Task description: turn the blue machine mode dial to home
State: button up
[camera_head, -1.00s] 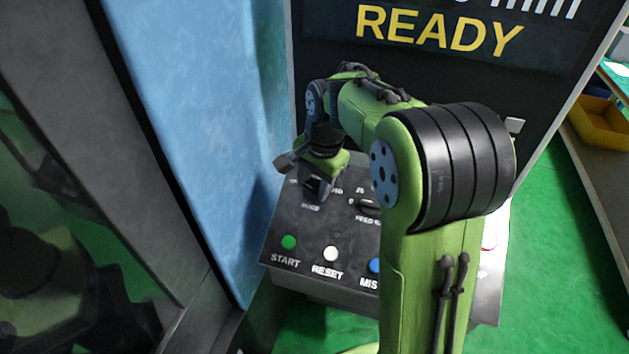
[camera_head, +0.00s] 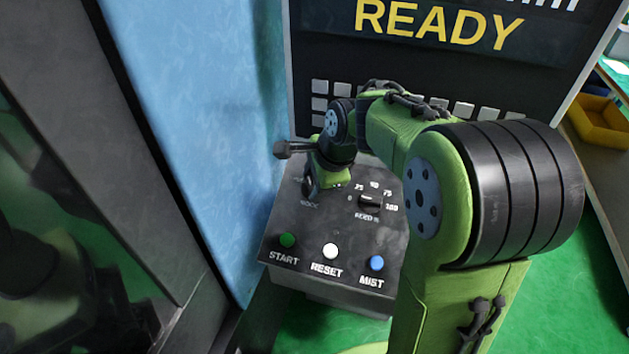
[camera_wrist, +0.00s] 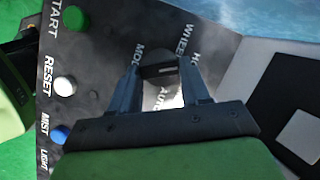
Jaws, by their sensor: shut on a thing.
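The mode dial (camera_wrist: 160,71) is a dark knob on the black sloping control panel (camera_head: 300,226). In the wrist view it lies between my two fingertips. My gripper (camera_wrist: 160,66) is shut on it. The labels WHEEL, AUTO, MODE and a partly covered one starting HO surround it. Which label the dial points to is hard to tell, as my fingers cover part of it. In the head view my gripper (camera_head: 311,188) is over the panel's upper left, and the dial is hidden behind it.
Green START (camera_head: 287,240), white RESET (camera_head: 330,251) and blue MIST (camera_head: 376,263) buttons line the panel's front. A feed dial (camera_head: 370,200) sits to the right of my gripper.

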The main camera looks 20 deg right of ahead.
jog(key=shift+m, duration=0.6)
jog(key=shift+t, duration=0.3)
jog(key=o, duration=1.1)
jog(key=shift+c, duration=0.2)
jog(key=p+v, duration=0.3)
jog(key=v, duration=1.2)
jog(key=shift+s+r, duration=0.25)
jog(key=shift+r, duration=0.1)
